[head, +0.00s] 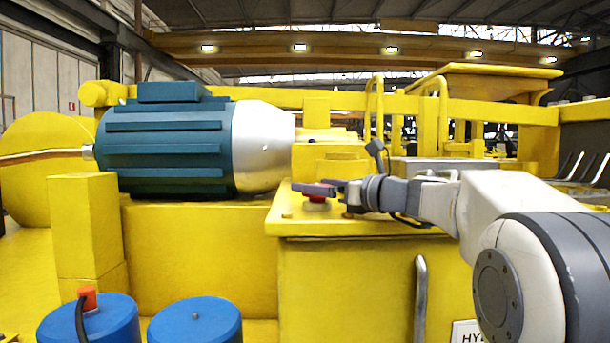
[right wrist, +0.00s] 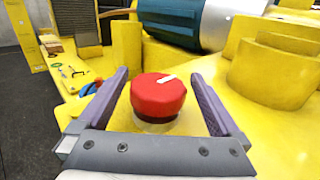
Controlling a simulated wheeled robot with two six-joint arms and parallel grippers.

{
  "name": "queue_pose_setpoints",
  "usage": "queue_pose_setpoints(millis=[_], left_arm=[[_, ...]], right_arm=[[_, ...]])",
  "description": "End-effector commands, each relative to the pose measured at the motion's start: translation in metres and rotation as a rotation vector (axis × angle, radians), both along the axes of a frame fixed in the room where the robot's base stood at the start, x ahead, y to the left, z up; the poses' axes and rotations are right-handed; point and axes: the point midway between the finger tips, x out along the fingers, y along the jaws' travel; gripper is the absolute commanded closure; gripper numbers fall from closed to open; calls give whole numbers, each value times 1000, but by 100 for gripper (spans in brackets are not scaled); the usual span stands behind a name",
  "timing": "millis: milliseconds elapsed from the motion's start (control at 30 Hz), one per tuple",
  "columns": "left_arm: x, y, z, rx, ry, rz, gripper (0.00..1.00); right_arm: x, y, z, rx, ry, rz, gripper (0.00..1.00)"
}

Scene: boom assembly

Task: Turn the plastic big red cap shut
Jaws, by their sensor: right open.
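The big red cap (right wrist: 158,95) sits on a pale neck on the yellow tank top, with a white mark on its upper face. In the right wrist view my right gripper (right wrist: 157,90) is open, with one purple finger on each side of the cap and a visible gap on both sides. In the head view the cap (head: 317,198) is partly hidden behind the fingers of my right gripper (head: 316,189), which reaches in from the right. My left gripper is not in view.
A teal motor (head: 170,145) with a silver end lies behind and left of the tank. Two blue cylinders (head: 195,322) stand at the front left. A grey handle (head: 421,298) is on the tank's front. Yellow rails (head: 440,110) rise behind.

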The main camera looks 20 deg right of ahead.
Motion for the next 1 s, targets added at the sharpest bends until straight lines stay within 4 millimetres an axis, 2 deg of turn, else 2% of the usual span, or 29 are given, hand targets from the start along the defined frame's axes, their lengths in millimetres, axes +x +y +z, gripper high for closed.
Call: queue_pose_setpoints(millis=[33,200,567,767,800,1000], left_arm=[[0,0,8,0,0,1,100],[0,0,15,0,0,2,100],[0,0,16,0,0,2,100],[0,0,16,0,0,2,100],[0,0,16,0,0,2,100],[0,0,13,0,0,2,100]], right_arm=[[7,6,3,1,3,5,0],[24,15,2,0,1,4,0],[29,19,0,-1,0,4,0],[29,19,0,-1,0,4,73],[29,19,0,-1,0,4,79],[29,19,-1,-1,0,-11,79]])
